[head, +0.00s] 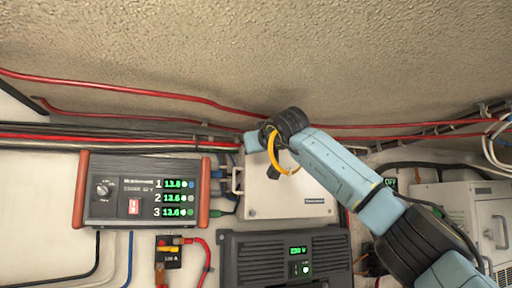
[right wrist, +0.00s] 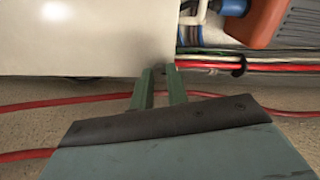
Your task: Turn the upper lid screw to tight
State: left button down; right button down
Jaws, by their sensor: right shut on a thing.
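The white box with the lid (head: 312,190) is on the wall in the middle of the head view, and its pale lid (right wrist: 75,38) fills the upper left of the right wrist view. My right gripper (right wrist: 163,70) has its two green fingers at the lid's corner, with a narrow gap between them. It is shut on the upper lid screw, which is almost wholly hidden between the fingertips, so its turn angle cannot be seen. In the head view my right arm covers the box's upper edge, and the fingertips are hidden. My left gripper is not in view.
Red cables (head: 150,92) run along the wall above the box. A display panel with orange-brown ends (head: 140,205) is to the left. A dark unit with a green display (head: 262,250) sits below. A pale cabinet (head: 480,215) is at the right.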

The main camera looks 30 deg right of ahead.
jog(key=shift+m, duration=0.3)
jog(key=m+p, duration=0.1)
jog(key=m, duration=1.6)
jog(key=shift+m, duration=0.3)
dwell(0.4)
jog(key=c, duration=1.4)
grip_release()
jog(key=shift+o, duration=0.2)
